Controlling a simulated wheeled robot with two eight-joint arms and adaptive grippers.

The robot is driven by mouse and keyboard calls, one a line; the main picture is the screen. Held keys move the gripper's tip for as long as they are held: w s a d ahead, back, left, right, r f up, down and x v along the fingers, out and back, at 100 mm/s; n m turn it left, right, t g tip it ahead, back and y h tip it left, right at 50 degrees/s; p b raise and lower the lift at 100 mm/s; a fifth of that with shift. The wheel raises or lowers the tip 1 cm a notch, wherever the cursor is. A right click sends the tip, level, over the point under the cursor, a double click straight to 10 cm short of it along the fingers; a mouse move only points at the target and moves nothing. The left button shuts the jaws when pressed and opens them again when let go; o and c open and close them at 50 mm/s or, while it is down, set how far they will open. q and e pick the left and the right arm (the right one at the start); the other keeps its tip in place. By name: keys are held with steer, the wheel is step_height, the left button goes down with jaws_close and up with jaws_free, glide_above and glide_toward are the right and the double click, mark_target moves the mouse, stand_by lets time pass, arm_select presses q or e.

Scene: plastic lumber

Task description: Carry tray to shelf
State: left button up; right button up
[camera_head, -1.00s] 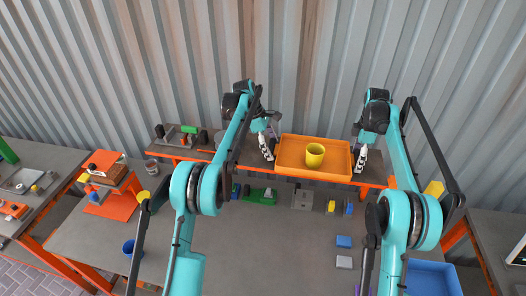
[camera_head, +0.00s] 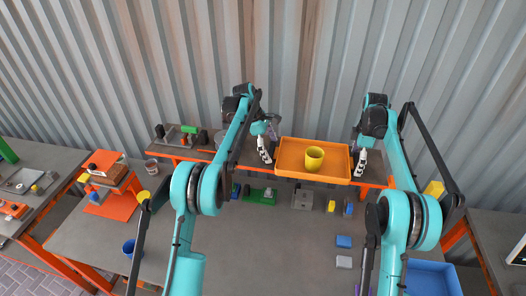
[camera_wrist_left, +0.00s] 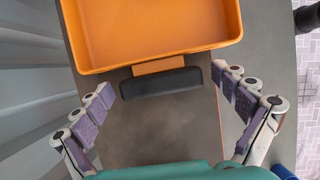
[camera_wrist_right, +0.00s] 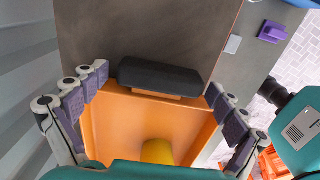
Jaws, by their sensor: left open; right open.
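The orange tray (camera_head: 290,172) rests level on the raised shelf (camera_head: 228,157) at the back of the bench, with a yellow cup (camera_head: 314,158) upright in it. My left gripper (camera_head: 266,158) is open at the tray's left end. In the left wrist view the tray's black handle (camera_wrist_left: 161,83) lies between the spread fingers (camera_wrist_left: 164,88), apart from them. My right gripper (camera_head: 359,172) is open at the right end. In the right wrist view the other black handle (camera_wrist_right: 160,76) lies between its spread fingers (camera_wrist_right: 155,82); contact is unclear. The cup (camera_wrist_right: 158,151) shows partly there.
A green-handled device (camera_head: 189,130) stands on the shelf's left part. Below the shelf are a green block (camera_head: 260,196), a grey plate (camera_head: 303,199) and small yellow and blue pieces. A blue bin (camera_head: 435,278) sits front right. The middle of the bench is clear.

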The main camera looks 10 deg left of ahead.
steer(key=shift+r, duration=0.15)
step_height(320, 180, up, 7)
steer(key=shift+r, duration=0.1)
arm_select(q)
steer(key=v, duration=1.1)
steer(key=shift+a+r, duration=0.2)
steer(key=shift+r, duration=0.05)
